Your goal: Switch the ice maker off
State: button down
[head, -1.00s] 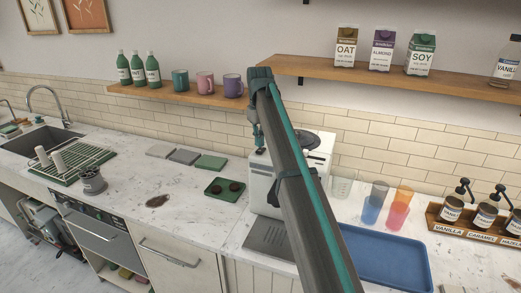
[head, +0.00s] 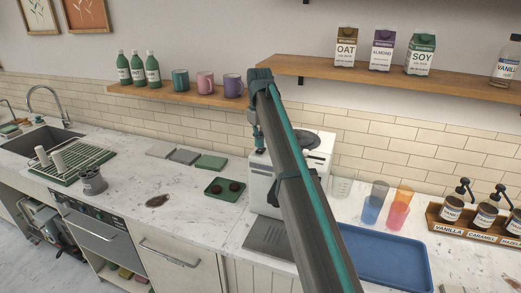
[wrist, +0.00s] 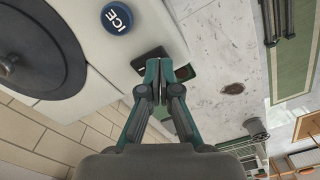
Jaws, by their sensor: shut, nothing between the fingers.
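The ice maker is the white machine (head: 262,185) on the counter, partly hidden behind my arm in the head view. In the wrist view its white top (wrist: 110,55) shows, with a large dark round lid (wrist: 35,50) and a blue round piece marked ICE (wrist: 117,18). A small dark switch-like part (wrist: 150,60) sits at the edge of the top. My gripper (wrist: 166,72) is shut and empty, its fingertips close beside this dark part. I cannot tell whether they touch. In the head view my gripper (head: 261,150) points down over the machine's left edge.
A green tray (head: 213,193) with dark round items lies left of the machine. Coloured cups (head: 371,212) and a blue tray (head: 385,258) stand to the right. A shelf with mugs (head: 205,82) and a shelf with cartons (head: 382,50) hang above.

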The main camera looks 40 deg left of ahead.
aim_at(260, 151)
jog(key=shift+f, duration=1)
dwell(0.4)
jog(key=shift+r, duration=0.15)
jog(key=shift+r+p, duration=1.45)
jog(key=shift+r, duration=2)
jog(key=shift+f, duration=0.1)
